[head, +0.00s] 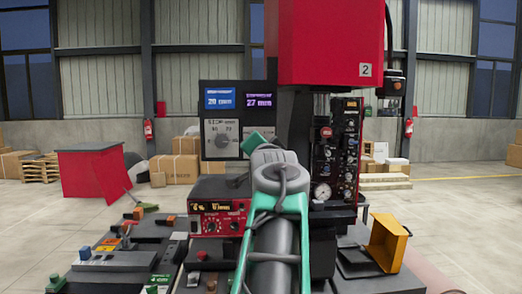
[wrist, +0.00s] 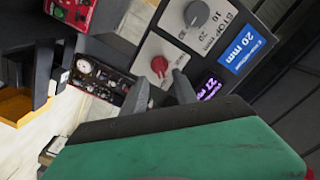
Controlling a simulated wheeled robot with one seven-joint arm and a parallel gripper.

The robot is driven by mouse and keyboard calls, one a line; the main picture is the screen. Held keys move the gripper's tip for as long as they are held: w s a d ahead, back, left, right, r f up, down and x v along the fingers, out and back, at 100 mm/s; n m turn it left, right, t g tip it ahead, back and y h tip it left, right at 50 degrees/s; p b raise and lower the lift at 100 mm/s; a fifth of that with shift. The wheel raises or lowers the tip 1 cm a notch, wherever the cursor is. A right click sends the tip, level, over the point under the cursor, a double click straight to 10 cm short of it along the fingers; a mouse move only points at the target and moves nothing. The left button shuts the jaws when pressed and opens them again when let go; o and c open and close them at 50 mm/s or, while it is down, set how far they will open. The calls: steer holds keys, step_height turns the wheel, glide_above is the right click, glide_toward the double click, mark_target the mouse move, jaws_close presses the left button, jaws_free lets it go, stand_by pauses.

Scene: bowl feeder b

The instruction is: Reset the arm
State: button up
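My gripper (wrist: 160,90) shows in the wrist view with its two dark fingers apart and nothing visible between them. It faces a light grey control panel (wrist: 150,48); a red knob (wrist: 159,66) appears just beyond the fingertips. I cannot tell if the fingers touch it. A grey dial (wrist: 196,13) is on the same panel. In the head view my arm's green and grey links rise in the middle toward this panel (head: 209,133) and hide the gripper's fingers.
A red-topped machine (head: 325,45) stands close right, with a gauge panel (head: 345,140). A red instrument box (head: 215,218) and a yellow bin (head: 388,243) flank my arm.

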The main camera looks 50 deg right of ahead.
steer(key=shift+v, duration=1.4)
steer(key=shift+f, duration=0.1)
